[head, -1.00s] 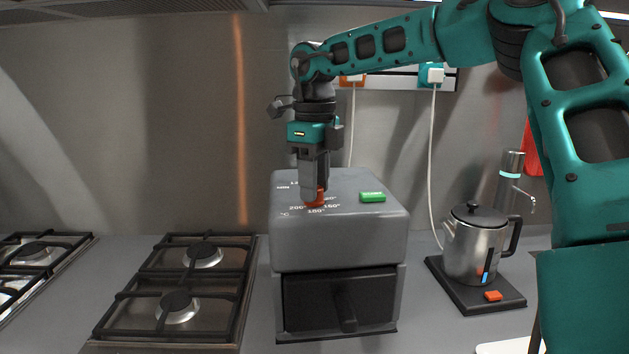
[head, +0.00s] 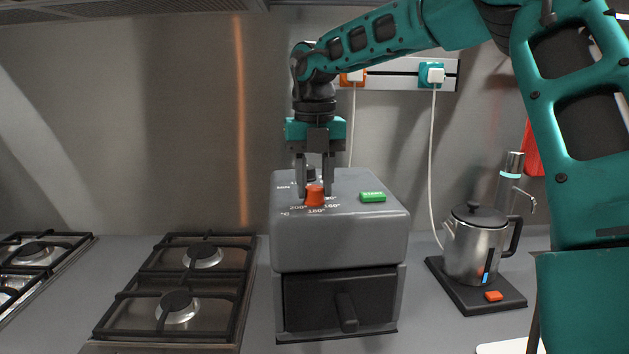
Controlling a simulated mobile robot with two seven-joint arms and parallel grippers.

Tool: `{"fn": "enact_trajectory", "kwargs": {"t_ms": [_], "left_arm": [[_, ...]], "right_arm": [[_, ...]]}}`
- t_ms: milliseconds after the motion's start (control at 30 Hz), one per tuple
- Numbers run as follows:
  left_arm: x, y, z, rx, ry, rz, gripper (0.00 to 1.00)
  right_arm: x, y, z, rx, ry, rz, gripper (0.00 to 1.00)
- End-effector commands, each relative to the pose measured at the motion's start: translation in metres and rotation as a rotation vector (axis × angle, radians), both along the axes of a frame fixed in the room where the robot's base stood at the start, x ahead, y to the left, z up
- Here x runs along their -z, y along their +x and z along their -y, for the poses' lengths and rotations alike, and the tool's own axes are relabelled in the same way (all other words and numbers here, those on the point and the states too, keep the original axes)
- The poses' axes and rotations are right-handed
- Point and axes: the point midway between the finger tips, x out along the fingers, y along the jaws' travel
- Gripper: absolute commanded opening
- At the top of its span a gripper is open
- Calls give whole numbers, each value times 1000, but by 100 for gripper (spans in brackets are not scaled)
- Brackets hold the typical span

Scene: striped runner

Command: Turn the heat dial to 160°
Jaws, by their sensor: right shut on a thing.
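The grey air-fryer-like appliance (head: 341,240) stands on the counter with a dark drawer in front. Its orange heat dial (head: 314,195) sits on the top face, ringed by printed marks; 200°, 180° and 160° show in front, and others are partly hidden. My right gripper (head: 314,190) points straight down over the dial, its two fingers on the dial's left and right sides, shut on it. The dial's pointer direction cannot be made out. A second, dark knob (head: 309,173) is partly hidden behind the fingers. My left gripper is not in view.
A green button (head: 372,197) is right of the dial. A steel kettle (head: 475,240) stands on a dark base with an orange switch (head: 493,296) at the right. Gas burners (head: 178,290) lie at the left. White cables run down the wall behind.

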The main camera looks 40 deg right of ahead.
Motion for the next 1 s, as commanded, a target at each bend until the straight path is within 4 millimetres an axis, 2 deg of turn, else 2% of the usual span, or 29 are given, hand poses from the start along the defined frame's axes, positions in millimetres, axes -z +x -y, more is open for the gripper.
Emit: {"fn": "enact_trajectory", "kwargs": {"t_ms": [200,500,1000], "left_arm": [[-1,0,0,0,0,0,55],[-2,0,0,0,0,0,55],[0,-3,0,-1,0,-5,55]], "right_arm": [[-1,1,0,176,-1,4,5],[-1,1,0,337,-1,4,5],[-1,1,0,400,-1,4,5]]}}
